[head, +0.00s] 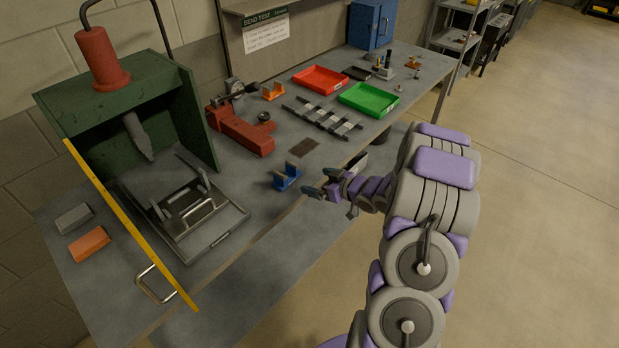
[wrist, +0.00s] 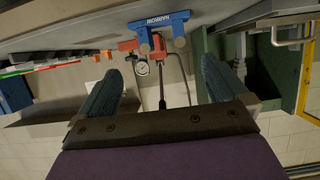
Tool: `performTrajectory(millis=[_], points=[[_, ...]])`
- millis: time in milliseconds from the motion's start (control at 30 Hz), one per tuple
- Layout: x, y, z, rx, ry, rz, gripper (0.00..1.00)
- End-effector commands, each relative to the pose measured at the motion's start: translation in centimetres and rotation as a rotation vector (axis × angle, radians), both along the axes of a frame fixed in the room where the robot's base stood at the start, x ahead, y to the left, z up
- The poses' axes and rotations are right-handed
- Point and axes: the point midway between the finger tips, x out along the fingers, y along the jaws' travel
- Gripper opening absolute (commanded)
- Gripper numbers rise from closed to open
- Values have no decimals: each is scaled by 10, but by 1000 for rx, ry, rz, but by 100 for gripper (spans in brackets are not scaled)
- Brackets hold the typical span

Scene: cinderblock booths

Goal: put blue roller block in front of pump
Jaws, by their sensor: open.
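The blue roller block (head: 287,178) stands near the front edge of the grey workbench (head: 262,211). It also shows in the wrist view (wrist: 158,22), upside down near the top. The red pump (head: 243,130), with a round gauge and dark handle, lies behind it to the left in the head view. Part of the pump (wrist: 128,45) and its gauge (wrist: 142,67) also show in the wrist view. My gripper (head: 311,190) is just right of the blue block, apart from it. In the wrist view its fingers (wrist: 160,78) are spread with nothing held between them.
A green press (head: 110,115) with an open yellow-edged guard (head: 132,226) stands left. An orange roller block (head: 272,92), red tray (head: 320,79), green tray (head: 369,99) and metal rack (head: 322,118) are farther back.

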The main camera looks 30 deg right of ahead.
Motion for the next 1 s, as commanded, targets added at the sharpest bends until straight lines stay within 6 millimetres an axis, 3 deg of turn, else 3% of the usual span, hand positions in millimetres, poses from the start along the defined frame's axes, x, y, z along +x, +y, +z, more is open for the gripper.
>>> performTrajectory(millis=[167,367,467,667,867,1000], points=[[-9,-1,4,-2,2,0,100],[-6,-2,8,-34,24,-14,100],[-2,-5,17,-101,75,-50,100],[-4,-10,54,-280,235,-184,100],[-40,1,92,-388,420,-323,100],[-79,19,118,-420,552,-404,100]])
